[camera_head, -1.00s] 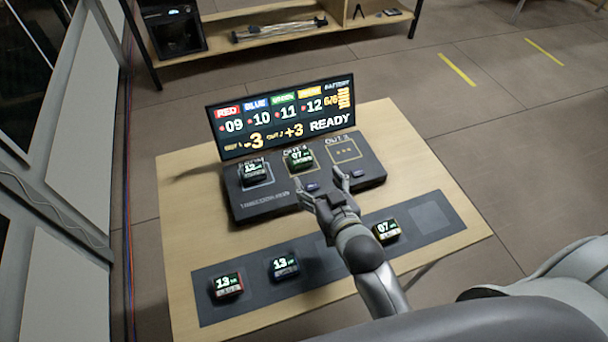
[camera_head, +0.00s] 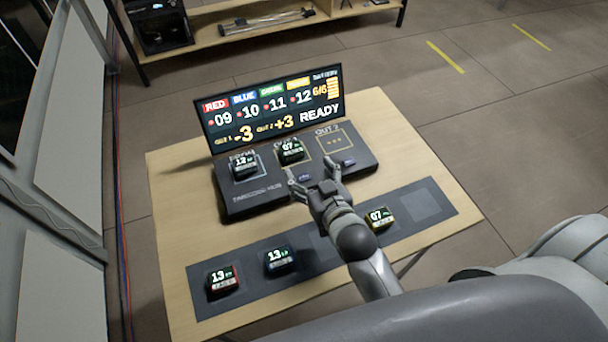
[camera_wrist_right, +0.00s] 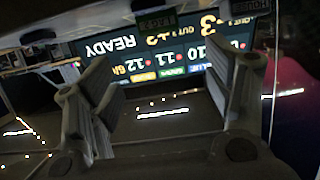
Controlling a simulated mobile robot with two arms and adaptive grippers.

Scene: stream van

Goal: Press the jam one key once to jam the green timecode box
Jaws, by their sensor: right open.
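The green timecode box (camera_head: 291,151) sits in the middle square on top of the dark timecode hub (camera_head: 240,205), and its small screen reads 07. A small purplish key (camera_head: 305,178) is on the hub's front part below that box; I take it as the jam one key, its label unreadable. A second key (camera_head: 348,162) lies further right. My right gripper (camera_head: 311,174) is open and empty at the hub's front edge. The first key shows between its fingertips, nearer the left one; contact cannot be told. My left gripper is out of view.
The display (camera_head: 270,108) behind the hub reads READY. Another box (camera_head: 243,166) sits in the hub's left square; the right square is empty. The grey mat (camera_head: 330,250) holds red (camera_head: 222,281), blue (camera_head: 279,259) and yellow (camera_head: 380,217) boxes near my right arm.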

